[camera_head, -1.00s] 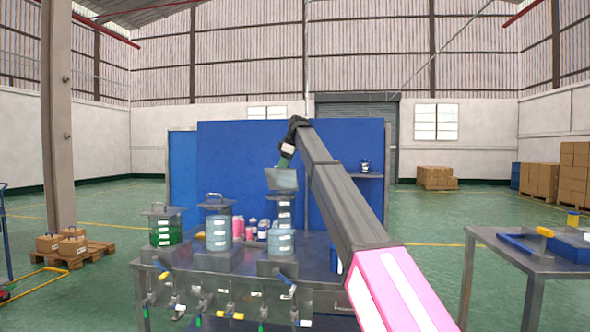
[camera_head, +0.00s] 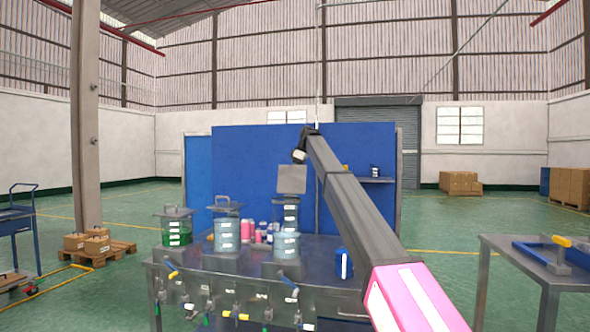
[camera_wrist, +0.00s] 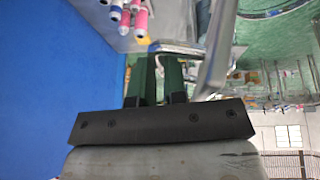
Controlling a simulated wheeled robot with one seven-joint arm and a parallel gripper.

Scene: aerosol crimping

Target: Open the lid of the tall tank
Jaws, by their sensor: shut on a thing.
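The tall tank (camera_head: 286,216) is a clear cylinder with white labels and blue liquid low in it, on the right of the row of tanks. Its grey square lid (camera_head: 291,179) stands up above the tank's top, nearly upright and face-on to the head camera. My gripper (camera_wrist: 160,57) shows in the wrist view with its two green fingers close together. It is shut on part of the lid's metal handle (camera_wrist: 190,48), though the exact contact is partly hidden. In the head view the fingers are hidden behind the lid and my wrist.
A green-filled tank (camera_head: 177,230) and a blue-filled tank (camera_head: 227,232) stand to the left, both with lids down. Pink and white cans (camera_head: 262,233) stand behind. A blue container (camera_head: 344,263) is at the right. Valves hang along the metal bench's (camera_head: 225,262) front. A blue panel (camera_head: 250,165) rises behind.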

